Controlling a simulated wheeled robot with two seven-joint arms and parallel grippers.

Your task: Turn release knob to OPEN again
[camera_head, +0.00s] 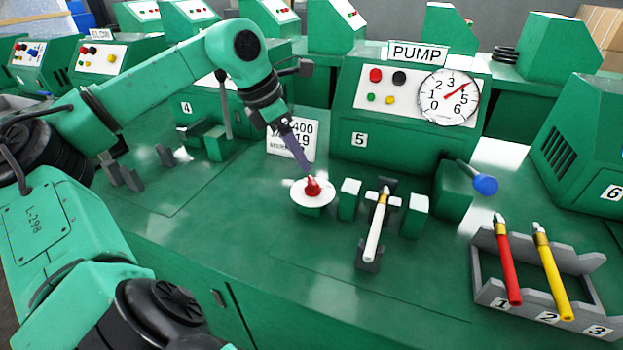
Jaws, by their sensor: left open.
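The red release knob (313,187) sits on a round white dial (327,201) on the green bench of station 5. Any lettering on the dial is too small to read. My left gripper (306,171) reaches down from the upper left, its dark purple fingers just above and behind the knob. It is open, though the fingers overlap in this view. I cannot tell whether the tips touch the knob. A white hose with a brass end (376,228) lies in a grey holder between two green blocks, right of the knob. My right gripper is not in view.
The PUMP panel (372,119) stands behind, its gauge (449,97) needle pointing up right. A blue-ball lever (485,184) sticks out right. A grey rack (488,290) at right holds a red hose (508,262) and a yellow hose (553,275); slot 3 is empty.

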